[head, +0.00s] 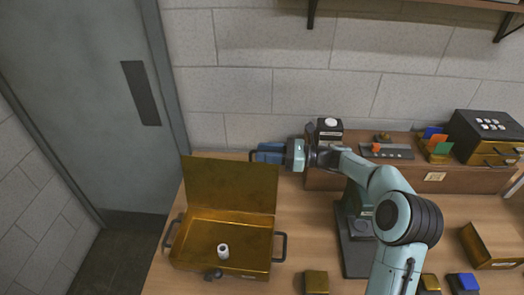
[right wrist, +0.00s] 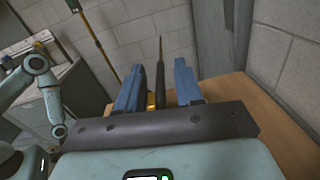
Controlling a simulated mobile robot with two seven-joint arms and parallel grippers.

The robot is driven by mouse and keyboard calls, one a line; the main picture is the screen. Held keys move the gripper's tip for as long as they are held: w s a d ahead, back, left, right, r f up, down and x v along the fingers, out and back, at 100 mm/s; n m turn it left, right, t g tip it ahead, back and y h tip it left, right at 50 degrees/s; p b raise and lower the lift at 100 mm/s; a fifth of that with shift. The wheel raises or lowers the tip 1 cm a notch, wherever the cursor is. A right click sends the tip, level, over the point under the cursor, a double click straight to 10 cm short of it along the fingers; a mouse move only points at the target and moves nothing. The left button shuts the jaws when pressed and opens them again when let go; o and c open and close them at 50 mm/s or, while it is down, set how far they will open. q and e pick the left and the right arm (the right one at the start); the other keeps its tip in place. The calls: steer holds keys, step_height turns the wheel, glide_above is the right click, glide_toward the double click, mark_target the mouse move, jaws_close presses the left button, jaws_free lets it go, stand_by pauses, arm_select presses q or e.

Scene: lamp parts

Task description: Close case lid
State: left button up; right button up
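The gold case (head: 225,262) sits on the table with its lid (head: 230,185) standing up, tilted slightly back. In the right wrist view the fingers (right wrist: 158,85) are spread apart. A thin dark and gold upright edge, seemingly the lid edge-on, shows between them; I cannot tell whether they touch it. My left gripper is not in view.
A wooden shelf box (head: 340,178) with a dark bottle (head: 329,130) stands behind the right arm. A black and gold box (head: 485,135) is at the back right. Gold blocks (head: 316,281) lie at the front. A grey door (head: 90,90) is to the left.

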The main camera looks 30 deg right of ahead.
steer(key=shift+w+a, duration=0.45)
steer(key=shift+a, duration=0.15)
jaws_close()
